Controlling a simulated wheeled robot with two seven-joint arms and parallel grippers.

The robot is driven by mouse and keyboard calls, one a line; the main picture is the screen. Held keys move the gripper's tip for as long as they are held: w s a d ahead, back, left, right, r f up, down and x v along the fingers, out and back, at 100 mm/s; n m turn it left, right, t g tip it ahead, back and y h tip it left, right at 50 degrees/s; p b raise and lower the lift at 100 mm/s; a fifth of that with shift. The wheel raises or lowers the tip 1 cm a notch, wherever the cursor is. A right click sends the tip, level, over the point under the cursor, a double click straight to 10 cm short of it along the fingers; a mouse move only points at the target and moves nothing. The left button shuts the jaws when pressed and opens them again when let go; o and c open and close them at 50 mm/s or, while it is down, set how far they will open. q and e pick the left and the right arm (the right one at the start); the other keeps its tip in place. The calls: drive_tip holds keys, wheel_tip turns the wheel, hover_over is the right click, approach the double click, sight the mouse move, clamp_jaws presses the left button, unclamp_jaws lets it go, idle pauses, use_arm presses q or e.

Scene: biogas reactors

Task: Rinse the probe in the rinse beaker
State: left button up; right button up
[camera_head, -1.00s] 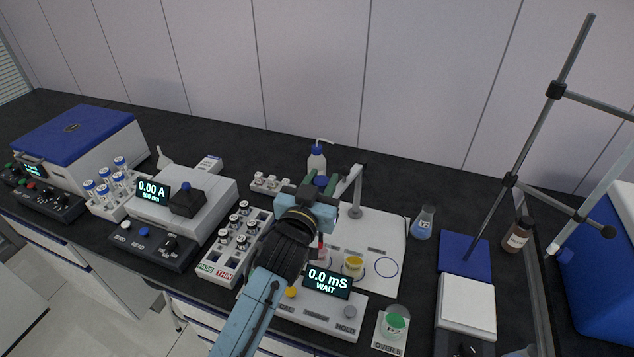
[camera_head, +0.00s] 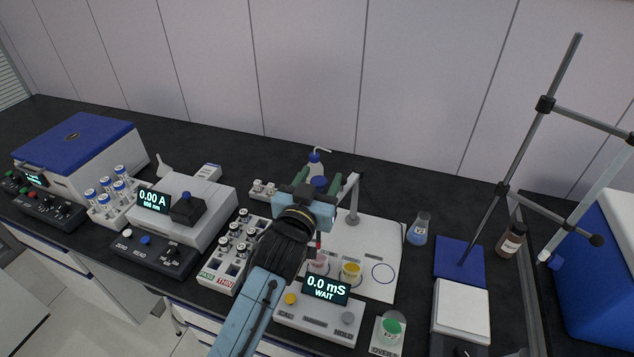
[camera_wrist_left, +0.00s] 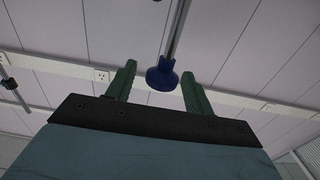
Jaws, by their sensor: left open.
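The probe's blue cap (camera_head: 319,183) sits at the end of the grey holder arm (camera_head: 351,196). In the left wrist view the cap (camera_wrist_left: 162,75) lies between two green fingers, with gaps on both sides. My left gripper (camera_head: 319,186) is open around it and hides most of the probe; a thin dark and red piece (camera_head: 319,243) shows below. A beaker with pink liquid (camera_head: 318,265) and one with yellow liquid (camera_head: 351,271) stand on the white board (camera_head: 372,235). I cannot tell which beaker is the rinse beaker. My right gripper is not in view.
The meter (camera_head: 320,312) reads "0.0 mS WAIT" in front of the board. A vial rack (camera_head: 222,277) stands left of my arm. A wash bottle (camera_head: 315,163) is behind the gripper.

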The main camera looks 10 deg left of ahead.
use_arm(q)
drive_tip(key=s+a+b, duration=0.1)
drive_tip(key=s, duration=1.2)
drive_tip(key=shift+s+a+b, duration=0.15)
drive_tip(key=shift+a+b, duration=0.1)
drive_tip(key=shift+b, duration=0.15)
